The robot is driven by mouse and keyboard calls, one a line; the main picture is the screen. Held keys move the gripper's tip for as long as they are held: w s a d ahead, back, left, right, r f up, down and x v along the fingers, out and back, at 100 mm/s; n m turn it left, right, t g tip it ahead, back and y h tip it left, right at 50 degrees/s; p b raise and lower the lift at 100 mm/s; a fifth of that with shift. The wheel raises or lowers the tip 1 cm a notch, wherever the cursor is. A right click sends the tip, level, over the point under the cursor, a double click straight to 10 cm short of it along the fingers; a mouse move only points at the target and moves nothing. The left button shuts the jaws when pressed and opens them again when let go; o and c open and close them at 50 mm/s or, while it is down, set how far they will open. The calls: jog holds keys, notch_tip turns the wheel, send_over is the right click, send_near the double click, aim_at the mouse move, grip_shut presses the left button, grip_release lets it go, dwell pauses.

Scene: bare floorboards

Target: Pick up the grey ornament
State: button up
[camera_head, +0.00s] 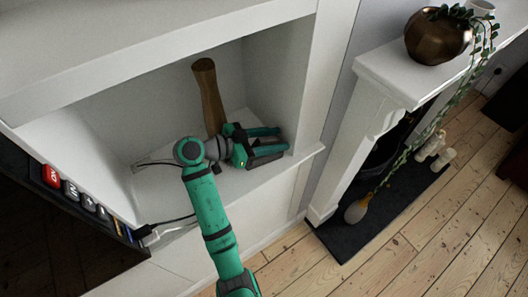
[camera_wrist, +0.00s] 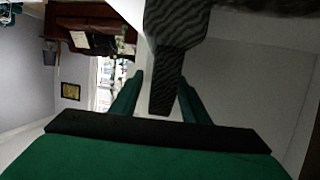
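No plainly grey ornament stands out in the head view. A tall, slim brown ornament (camera_head: 208,95) stands in the white alcove, its lower end hidden behind my gripper. My gripper (camera_head: 283,140) is in the alcove, just in front and to the right of it, fingers apart and pointing right. In the wrist view a dark, finely striped object (camera_wrist: 178,60) tapers down between the two fingers of my gripper (camera_wrist: 160,80). I cannot tell whether it is the same ornament, or whether the fingers touch it. No object shows held in the head view.
The alcove's shelf (camera_head: 237,183) has side walls close around my arm. Cables lie at its left by a dark screen (camera_head: 40,220). At right are a mantelpiece (camera_head: 400,75) with a bronze pot (camera_head: 437,38) and trailing plant, and pale ornaments (camera_head: 435,148) on the dark hearth.

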grip_shut()
